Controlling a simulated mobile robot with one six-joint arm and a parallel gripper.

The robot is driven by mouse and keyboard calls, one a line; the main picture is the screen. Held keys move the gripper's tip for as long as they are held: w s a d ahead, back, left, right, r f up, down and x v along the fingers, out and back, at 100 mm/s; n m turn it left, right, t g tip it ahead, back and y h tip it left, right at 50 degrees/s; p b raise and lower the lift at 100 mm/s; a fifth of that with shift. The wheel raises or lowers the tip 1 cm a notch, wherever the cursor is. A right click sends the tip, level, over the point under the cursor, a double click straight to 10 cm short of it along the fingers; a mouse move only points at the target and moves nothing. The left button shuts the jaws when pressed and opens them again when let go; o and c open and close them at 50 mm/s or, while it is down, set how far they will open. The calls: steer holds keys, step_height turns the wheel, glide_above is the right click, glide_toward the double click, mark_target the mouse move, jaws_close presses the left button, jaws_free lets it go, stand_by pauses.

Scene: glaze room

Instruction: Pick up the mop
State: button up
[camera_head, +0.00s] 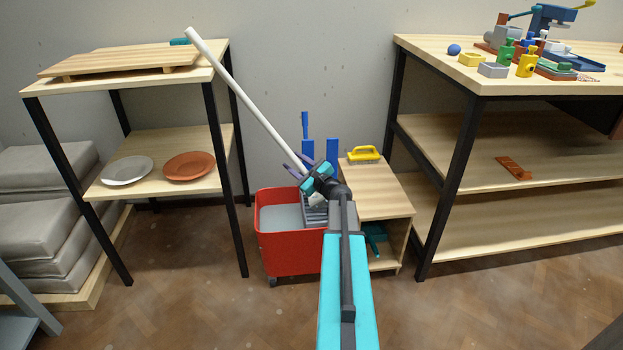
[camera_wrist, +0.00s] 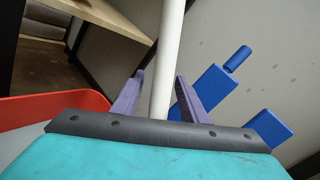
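The mop's long white handle (camera_head: 240,95) leans up and left from the red bucket (camera_head: 285,255), its top near the left shelf. Its lower end is hidden behind my gripper, and I cannot make out the mop head clearly. My gripper (camera_head: 296,162) is at the lower part of the handle, above the bucket. In the wrist view the handle (camera_wrist: 168,60) runs between the two purple fingers of my gripper (camera_wrist: 160,76).
A grey wringer (camera_head: 314,212) sits in the bucket. Wooden shelving (camera_head: 130,185) with plates stands left. A low wooden cabinet (camera_head: 378,205) with a yellow-handled tool (camera_head: 364,153) is close on the right, beside a large workbench (camera_head: 500,85). Blue pieces (camera_head: 332,150) are behind my gripper.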

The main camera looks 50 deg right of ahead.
jaws_close()
steer(key=shift+s+r, duration=0.1)
steer(key=shift+r, duration=0.05)
stand_by(0.4)
